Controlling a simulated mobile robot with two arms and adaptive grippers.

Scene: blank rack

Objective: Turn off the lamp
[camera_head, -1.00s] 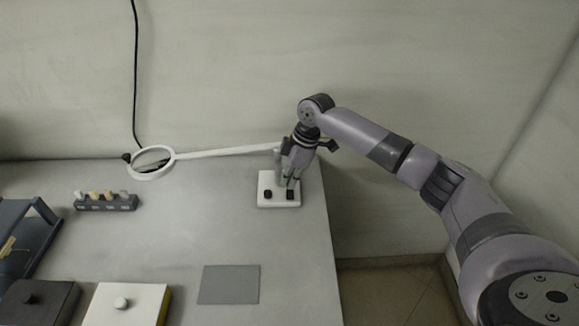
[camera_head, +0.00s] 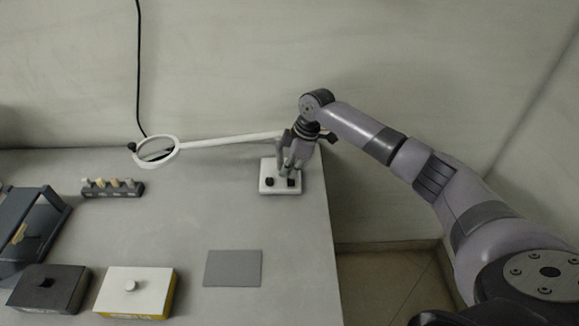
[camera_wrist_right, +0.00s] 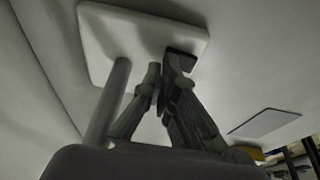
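The lamp has a white ring head (camera_head: 174,143) on a thin white arm (camera_head: 230,139), joined to a white base (camera_head: 268,190) at the table's back right corner. My right gripper (camera_head: 286,170) points down just above the base near the right switch. In the wrist view its fingertips (camera_wrist_right: 162,82) come together close beside a black switch (camera_wrist_right: 181,56) on the base (camera_wrist_right: 105,35); contact is unclear. It holds nothing visible. My left gripper is not in view.
On the table are a small dark rack with several pegs (camera_head: 112,190), a black box (camera_head: 48,290), a white-and-yellow box (camera_head: 132,287), a dark frame (camera_head: 28,232) and a flat grey pad (camera_head: 233,268). A wall stands behind.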

